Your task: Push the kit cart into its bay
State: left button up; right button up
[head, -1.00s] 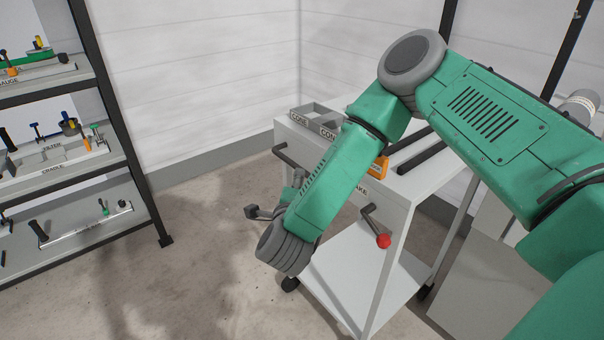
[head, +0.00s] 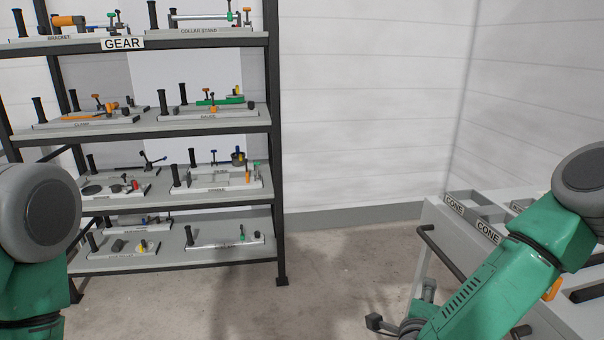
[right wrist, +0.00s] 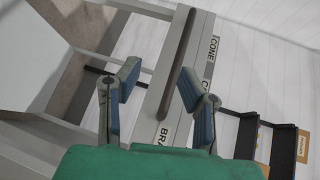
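The kit cart (head: 430,216) stands at the right of the head view. Its top holds grey trays labelled CONE, and a dark push handle (head: 445,252) runs along its near side. My right gripper (head: 402,305) is beside that side, partly hidden by my right forearm. In the right wrist view my right gripper (right wrist: 160,82) is open, with its blue-padded fingers apart. The cart's handle (right wrist: 175,60) shows between them, with no grip on it; whether they touch it I cannot tell. My left arm shows at the left edge, but its gripper is out of view. I cannot make out a bay.
A dark-framed shelf rack (head: 274,160) with a GEAR label and several fixture boards stands at the left. White walls (head: 370,100) meet in a corner behind the cart. The concrete floor (head: 330,270) between rack and cart is clear.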

jog(key=s+a+f+n+g+y, duration=0.5)
jog(key=s+f+n+y, duration=0.4)
jog(key=f+n, duration=0.5)
jog(key=s+d+f+n+g, duration=0.1)
jog(key=s+f+n+g, duration=0.1)
jog(key=s+n, duration=0.3)
jog(key=s+d+f+n+g, duration=0.2)
jog(key=s+f+n+g, duration=0.1)
jog(key=s, duration=1)
jog(key=shift+s+f+n+g+h, duration=0.25)
jog(key=shift+n+g, duration=0.35)
jog(key=shift+n, duration=0.4)
jog(key=shift+s+d+r+n+g, duration=0.1)
jog(key=shift+s+d+n+g, duration=0.25)
jog(key=shift+s, duration=0.3)
jog(key=shift+s+d+r+n+g, duration=0.1)
jog(key=shift+s+d+n+g, duration=0.15)
jog(key=shift+s+d, duration=0.25)
grip_shut()
jog(key=shift+a, duration=0.15)
